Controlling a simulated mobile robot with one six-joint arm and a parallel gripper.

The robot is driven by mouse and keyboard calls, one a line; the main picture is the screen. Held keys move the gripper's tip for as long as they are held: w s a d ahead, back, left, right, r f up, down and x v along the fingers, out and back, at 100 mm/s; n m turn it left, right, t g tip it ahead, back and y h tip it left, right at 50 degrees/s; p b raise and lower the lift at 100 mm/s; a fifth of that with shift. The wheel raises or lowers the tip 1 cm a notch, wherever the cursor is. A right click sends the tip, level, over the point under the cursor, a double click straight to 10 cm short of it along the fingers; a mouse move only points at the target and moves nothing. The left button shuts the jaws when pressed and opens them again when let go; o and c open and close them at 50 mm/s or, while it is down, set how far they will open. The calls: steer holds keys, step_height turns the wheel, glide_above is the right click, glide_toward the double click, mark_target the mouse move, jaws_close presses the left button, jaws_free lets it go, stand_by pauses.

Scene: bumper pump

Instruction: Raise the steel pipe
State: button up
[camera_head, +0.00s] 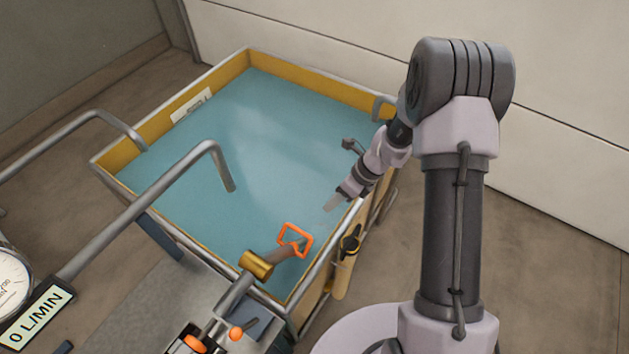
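A grey steel pipe (232,292) with a brass collar (256,264) runs up from the lower middle to the near edge of the blue-filled tank. An orange loop handle (295,240) is at its upper end. A second grey pipe (140,205) rises from the lower left and bends down over the tank. Which one the task means I cannot tell. My gripper (334,202) hangs above the tank's right part, up and to the right of the orange handle and apart from it. Its fingers are small and pale, and I cannot tell their opening.
The tank (310,76) has yellow walls and a grey rim, with a blue surface inside. Another pipe (70,140) crosses its left rim. A round gauge (10,283) and a "0 L/MIN" display (40,316) are at lower left. A yellow-and-black tool (347,255) hangs on the near right side.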

mark_target(303, 232)
steer(key=b+x, duration=0.2)
steer(key=x, duration=0.4)
steer(key=b+x, duration=0.2)
steer(key=x, duration=0.4)
steer(key=s+b+x, duration=0.1)
steer(key=b+x, duration=0.1)
steer(key=x, duration=0.4)
steer(key=shift+a+b, duration=0.1)
steer(key=shift+b, duration=0.25)
steer(key=shift+w, duration=0.1)
jaws_close()
